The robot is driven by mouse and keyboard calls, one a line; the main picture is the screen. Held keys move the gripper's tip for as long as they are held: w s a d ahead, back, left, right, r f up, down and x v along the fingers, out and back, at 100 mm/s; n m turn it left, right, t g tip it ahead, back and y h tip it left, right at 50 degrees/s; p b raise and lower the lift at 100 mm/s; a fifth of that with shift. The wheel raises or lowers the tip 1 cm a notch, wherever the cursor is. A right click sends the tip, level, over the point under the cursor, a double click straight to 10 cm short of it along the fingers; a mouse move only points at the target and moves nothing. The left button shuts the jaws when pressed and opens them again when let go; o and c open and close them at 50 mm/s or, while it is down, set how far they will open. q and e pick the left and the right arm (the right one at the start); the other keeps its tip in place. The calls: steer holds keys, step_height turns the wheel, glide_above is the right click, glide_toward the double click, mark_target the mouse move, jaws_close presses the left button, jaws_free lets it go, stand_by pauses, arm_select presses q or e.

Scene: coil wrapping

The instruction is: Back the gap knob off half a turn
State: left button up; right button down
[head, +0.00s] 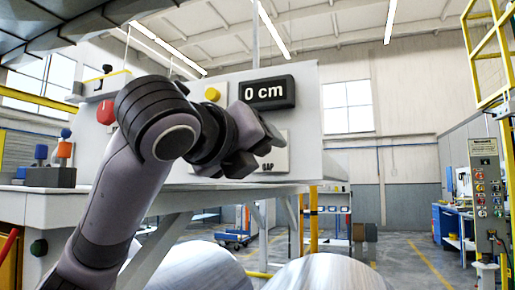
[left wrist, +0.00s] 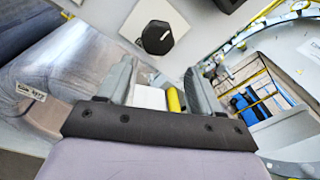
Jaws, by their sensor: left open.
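The gap knob (left wrist: 158,38) is a dark many-sided knob with a white mark, on a pale square plate (left wrist: 139,17) in the left wrist view. In the head view the plate (head: 281,158) shows above the "GAP" label, and my left arm hides the knob. My left gripper (head: 262,148) is in front of the plate. Its fingers (left wrist: 160,72) are apart and empty in the left wrist view, with the knob beyond their tips. I cannot tell if they touch it. The black display (head: 267,92) reads "0 cm". My right gripper is not in view.
A yellow button (head: 212,94) and a red button (head: 106,112) sit on the white panel. A small box with blue and orange knobs (head: 50,176) stands on the ledge at left. Shiny metal coils (head: 325,274) lie below. A control box (head: 488,190) stands far right.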

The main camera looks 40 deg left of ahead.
mark_target(258, 155)
arm_select(q)
steer(key=shift+y, duration=0.5)
steer(key=w+a, duration=0.1)
steer(key=w+r, duration=0.1)
steer(key=w, duration=0.1)
steer(key=w+a+r+p, duration=0.1)
steer(key=shift+w+a, duration=0.2)
steer(key=shift+a, duration=0.15)
steer(key=c, duration=1)
steer(key=shift+c, duration=0.2)
